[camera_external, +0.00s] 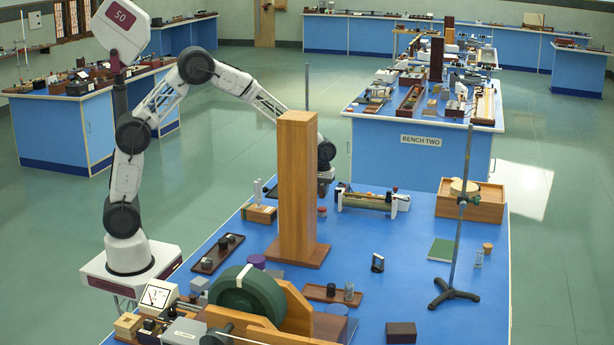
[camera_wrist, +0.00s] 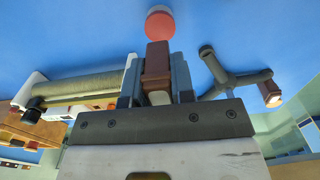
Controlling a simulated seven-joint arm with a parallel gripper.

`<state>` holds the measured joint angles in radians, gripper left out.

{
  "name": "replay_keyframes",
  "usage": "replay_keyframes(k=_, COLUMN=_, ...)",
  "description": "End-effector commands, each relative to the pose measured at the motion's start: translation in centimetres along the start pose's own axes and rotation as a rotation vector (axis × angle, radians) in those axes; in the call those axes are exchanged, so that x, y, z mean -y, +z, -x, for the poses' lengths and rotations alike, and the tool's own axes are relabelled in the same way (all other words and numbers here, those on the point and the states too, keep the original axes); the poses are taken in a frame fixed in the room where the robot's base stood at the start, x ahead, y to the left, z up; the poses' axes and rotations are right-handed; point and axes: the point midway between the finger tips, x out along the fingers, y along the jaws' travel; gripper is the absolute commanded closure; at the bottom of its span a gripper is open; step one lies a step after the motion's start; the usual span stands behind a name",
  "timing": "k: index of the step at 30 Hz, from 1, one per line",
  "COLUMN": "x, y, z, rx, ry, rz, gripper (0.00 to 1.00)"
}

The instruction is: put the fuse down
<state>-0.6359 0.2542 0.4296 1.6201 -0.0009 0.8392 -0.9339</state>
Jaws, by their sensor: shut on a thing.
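My gripper (camera_wrist: 157,72) is shut on a small brown block with a pale end, which I take to be the fuse (camera_wrist: 157,60). The block sits between the two grey fingers in the wrist view. In the external view my gripper (camera_external: 324,188) is partly hidden behind a tall wooden column, and the fuse cannot be made out there. A red disc (camera_wrist: 165,22) lies on the blue bench top just beyond the fuse in the wrist view. I cannot tell whether the fuse touches the bench.
The tall wooden column (camera_external: 297,185) stands close in front of my gripper. A long tube apparatus (camera_external: 370,201) lies to its right. A tripod stand (camera_external: 453,293) with a tall rod stands further right. The blue bench is clear around the small black item (camera_external: 377,263).

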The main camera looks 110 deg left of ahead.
Motion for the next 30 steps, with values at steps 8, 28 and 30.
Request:
replay_keyframes(k=8, x=0.0, y=0.0, z=-1.4, rx=-0.001, ry=0.001, rz=0.000, gripper=1.00)
replay_keyframes(k=28, x=0.0, y=0.0, z=-4.9, rx=-0.001, ry=0.001, rz=0.000, gripper=1.00)
replay_keyframes(k=30, x=0.0, y=0.0, z=-5.1, rx=-0.001, ry=0.001, rz=0.000, gripper=1.00)
